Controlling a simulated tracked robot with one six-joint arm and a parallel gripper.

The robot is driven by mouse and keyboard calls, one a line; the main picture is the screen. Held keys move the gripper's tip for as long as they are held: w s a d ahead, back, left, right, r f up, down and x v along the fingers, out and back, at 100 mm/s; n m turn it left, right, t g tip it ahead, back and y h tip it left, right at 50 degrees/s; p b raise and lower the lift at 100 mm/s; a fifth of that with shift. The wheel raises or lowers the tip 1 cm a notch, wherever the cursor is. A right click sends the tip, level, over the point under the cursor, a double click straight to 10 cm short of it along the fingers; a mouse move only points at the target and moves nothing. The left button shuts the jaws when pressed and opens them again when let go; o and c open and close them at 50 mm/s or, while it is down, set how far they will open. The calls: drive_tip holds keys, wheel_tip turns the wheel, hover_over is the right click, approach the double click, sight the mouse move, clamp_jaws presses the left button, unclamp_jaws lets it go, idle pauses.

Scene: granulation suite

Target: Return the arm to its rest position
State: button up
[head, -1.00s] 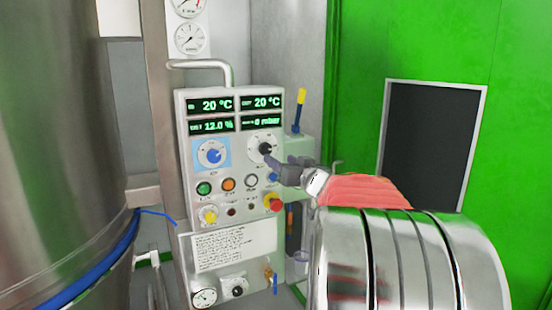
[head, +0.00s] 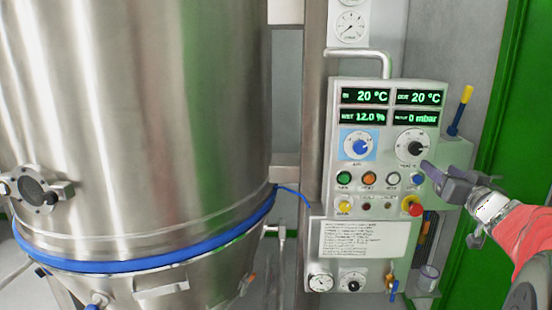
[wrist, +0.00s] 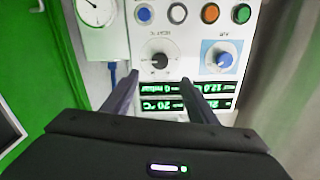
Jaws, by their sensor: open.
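My gripper (head: 432,171) is at the right in the head view, in front of the control panel (head: 347,204), near its lower right knob. In the wrist view my gripper (wrist: 180,80) shows two dark fingers, spread apart with nothing between them. The panel (wrist: 190,50) appears upside down beyond the fingers there. The black-pointer knob (head: 411,145) is just up and left of the fingertips in the head view; it also shows in the wrist view (wrist: 159,60). I cannot tell whether a fingertip touches the panel. My arm's red sleeve reaches in from the right edge.
A large steel vessel (head: 140,110) with a blue band (head: 150,262) fills the left. A red emergency button (head: 415,209) and several coloured buttons sit below the knobs. A pipe handle (head: 365,53) projects above the panel. A green door (head: 520,110) stands at the right.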

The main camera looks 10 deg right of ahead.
drive_tip(key=s+d+f+m+g+h, duration=0.2)
drive_tip(key=s+d+f+g+h, duration=0.25)
drive_tip(key=d+f, duration=0.25)
drive_tip(key=s+a+f+g, duration=0.4)
drive_tip(key=s+f+g, duration=0.1)
drive_tip(key=s+f, duration=0.1)
drive_tip(key=s+a+f+n+g+y, duration=0.1)
drive_tip(key=s+a+f+y, duration=0.15)
drive_tip(key=a, duration=0.65)
drive_tip(key=s+a+f+n+g+y, duration=0.1)
drive_tip(key=s+a+f, duration=0.15)
drive_tip(key=a, duration=0.55)
drive_tip(key=s+a+f+n+g+y, duration=0.15)
drive_tip(key=a+f, duration=0.25)
drive_tip(key=a, duration=0.5)
drive_tip(key=s+a+n+y, duration=0.2)
drive_tip(key=a, duration=0.6)
drive_tip(key=s+a+r+n+t+y, duration=0.1)
drive_tip(key=s+a+y, duration=0.1)
drive_tip(key=a, duration=0.7)
drive_tip(key=shift+a+r+n, duration=0.15)
drive_tip(key=shift+a+n, duration=0.1)
drive_tip(key=shift+n, duration=0.1)
drive_tip(key=shift+y, duration=0.25)
drive_tip(key=shift+c, duration=0.5)
